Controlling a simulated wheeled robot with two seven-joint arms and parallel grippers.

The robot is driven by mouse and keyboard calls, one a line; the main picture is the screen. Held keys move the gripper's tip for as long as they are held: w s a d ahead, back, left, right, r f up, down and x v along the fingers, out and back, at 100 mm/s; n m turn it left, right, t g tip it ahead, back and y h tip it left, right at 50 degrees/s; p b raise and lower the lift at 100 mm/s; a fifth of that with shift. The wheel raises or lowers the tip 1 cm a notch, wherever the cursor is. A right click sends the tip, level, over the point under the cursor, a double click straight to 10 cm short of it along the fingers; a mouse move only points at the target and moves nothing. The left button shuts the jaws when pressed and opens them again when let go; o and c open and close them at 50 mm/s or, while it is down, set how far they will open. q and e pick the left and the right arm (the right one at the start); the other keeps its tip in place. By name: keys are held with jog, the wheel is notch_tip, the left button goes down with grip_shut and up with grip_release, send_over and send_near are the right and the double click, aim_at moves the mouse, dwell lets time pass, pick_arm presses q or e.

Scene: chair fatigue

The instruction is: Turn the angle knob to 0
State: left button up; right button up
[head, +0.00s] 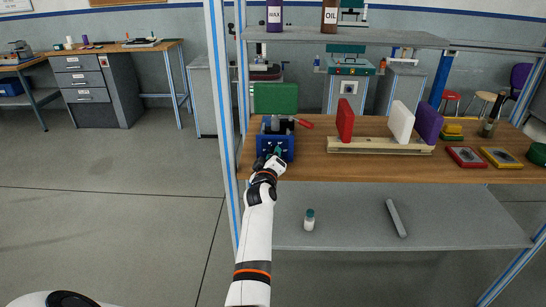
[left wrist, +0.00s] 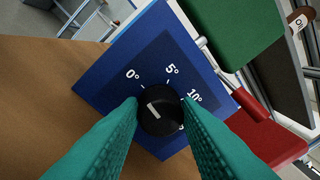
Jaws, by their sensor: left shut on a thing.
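The angle knob (left wrist: 162,116) is a round black knob on the blue face of a box (left wrist: 115,88). White marks 0°, 5° and 10° ring its upper side, and a further label at lower right is partly hidden. The knob's white line points up and left, on the 0° side; I cannot tell whether it lines up exactly. My left gripper (left wrist: 164,112) has its teal fingers on both sides of the knob and is shut on it. In the head view the blue box (head: 264,142) stands at the bench's left end, with my left gripper (head: 275,156) at its front. My right gripper is not in view.
A red-handled tool (head: 304,123) and a green box (head: 276,98) are by the blue box. Red (head: 345,119), white (head: 400,122) and purple (head: 428,122) blocks stand in a wooden rack (head: 375,146) to the right. A bottle (head: 309,220) and a grey bar (head: 396,218) lie below.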

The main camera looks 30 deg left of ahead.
pick_arm(q)
jog(key=shift+f+n, duration=0.15)
jog(key=shift+n, duration=0.35)
dwell(0.3)
jog(key=o, duration=1)
jog(key=shift+c, duration=0.2)
